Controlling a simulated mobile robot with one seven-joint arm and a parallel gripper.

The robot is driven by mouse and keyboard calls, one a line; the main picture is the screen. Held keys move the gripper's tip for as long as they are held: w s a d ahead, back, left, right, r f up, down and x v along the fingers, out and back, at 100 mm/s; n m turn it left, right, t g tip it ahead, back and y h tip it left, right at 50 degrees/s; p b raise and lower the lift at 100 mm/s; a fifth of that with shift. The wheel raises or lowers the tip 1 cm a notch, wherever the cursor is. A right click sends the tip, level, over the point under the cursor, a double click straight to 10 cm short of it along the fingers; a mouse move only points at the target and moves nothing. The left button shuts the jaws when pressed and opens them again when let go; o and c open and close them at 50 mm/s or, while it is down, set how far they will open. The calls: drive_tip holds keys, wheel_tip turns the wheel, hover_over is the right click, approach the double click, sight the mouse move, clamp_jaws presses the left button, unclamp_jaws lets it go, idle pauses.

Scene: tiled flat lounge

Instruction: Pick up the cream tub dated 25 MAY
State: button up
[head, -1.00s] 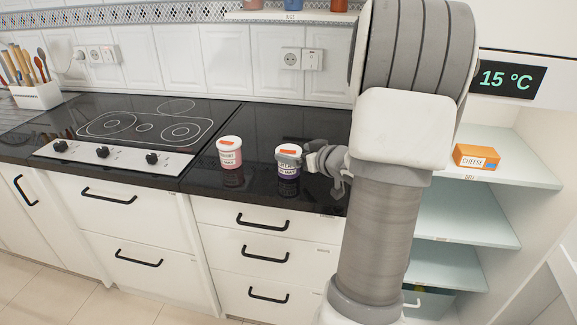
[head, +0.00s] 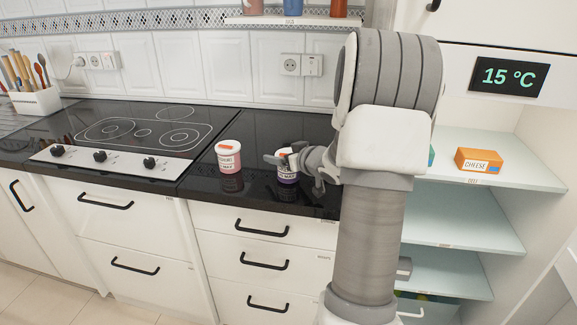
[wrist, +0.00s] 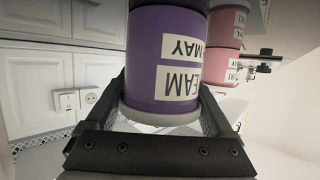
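A purple tub (head: 287,179) with a white label and a white-and-orange lid stands upright on the black counter, partly hidden by my gripper. In the wrist view the purple tub (wrist: 163,50) appears upside down; its labels end in "EAM" and "MAY", and the day number is not readable. My gripper (head: 293,172) is around this tub, with one finger on each side of it. The fingers look open, with no clear grip; the wrist view also shows my gripper (wrist: 163,105). A pink tub (head: 229,158) with an orange-marked lid stands to the left; its date is too small to read.
A black hob (head: 135,130) lies left of the tubs. White tiles and a socket (head: 290,65) are behind, below a shelf (head: 290,20). To the right, open shelves hold an orange CHEESE box (head: 478,160), under a 15 °C display (head: 508,76). Drawers with handles (head: 262,228) are below.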

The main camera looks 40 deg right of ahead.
drive_tip(key=c, duration=0.9)
drive_tip(key=shift+c, duration=0.4)
drive_tip(key=shift+r, duration=0.15)
